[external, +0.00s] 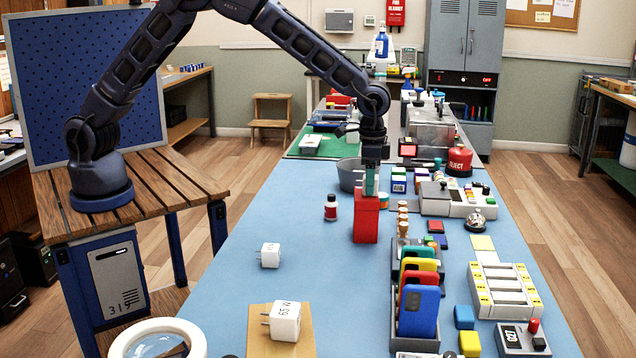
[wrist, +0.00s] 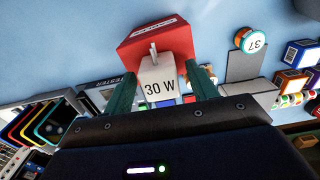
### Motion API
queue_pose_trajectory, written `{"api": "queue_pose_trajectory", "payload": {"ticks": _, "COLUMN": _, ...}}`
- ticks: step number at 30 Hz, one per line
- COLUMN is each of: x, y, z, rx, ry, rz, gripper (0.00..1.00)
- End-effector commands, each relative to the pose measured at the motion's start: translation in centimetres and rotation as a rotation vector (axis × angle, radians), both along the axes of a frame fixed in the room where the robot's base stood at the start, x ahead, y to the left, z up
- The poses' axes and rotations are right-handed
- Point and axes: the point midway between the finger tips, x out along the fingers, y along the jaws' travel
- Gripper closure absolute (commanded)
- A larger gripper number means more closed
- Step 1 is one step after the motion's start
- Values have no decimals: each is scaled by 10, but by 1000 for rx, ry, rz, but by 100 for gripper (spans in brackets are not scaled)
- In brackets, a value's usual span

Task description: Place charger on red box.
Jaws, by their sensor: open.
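A white charger marked 30 W (wrist: 160,82) shows in the wrist view between the two teal fingers of my gripper (wrist: 162,88), against the red box (wrist: 155,45). Its metal prongs point toward the box's far side. In the external view the red box (external: 366,222) stands upright on the blue table, and my gripper (external: 371,188) points straight down just over its top. The fingers hide the charger there. The jaws are open around the charger; whether it rests fully on the box top cannot be told.
A white charger (external: 270,255) lies on the blue mat, and a 65 W charger (external: 285,321) sits on a wooden board (external: 263,345). A grey bowl (external: 350,175) is behind the box. The table's left side is mostly clear.

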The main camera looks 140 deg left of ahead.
Motion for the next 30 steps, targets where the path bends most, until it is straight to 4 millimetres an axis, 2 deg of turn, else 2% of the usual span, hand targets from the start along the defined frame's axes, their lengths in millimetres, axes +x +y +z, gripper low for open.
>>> {"api": "queue_pose_trajectory", "payload": {"ticks": 5, "x": 0, "y": 0, "z": 11, "rx": 1, "ry": -1, "rz": 0, "gripper": 42}}
{"api": "queue_pose_trajectory", "payload": {"ticks": 21, "x": 1, "y": 0, "z": 105, "rx": 1, "ry": -1, "rz": -1, "gripper": 42}}
{"api": "queue_pose_trajectory", "payload": {"ticks": 30, "x": 0, "y": 0, "z": 122, "rx": 0, "ry": 0, "rz": 0, "gripper": 42}}
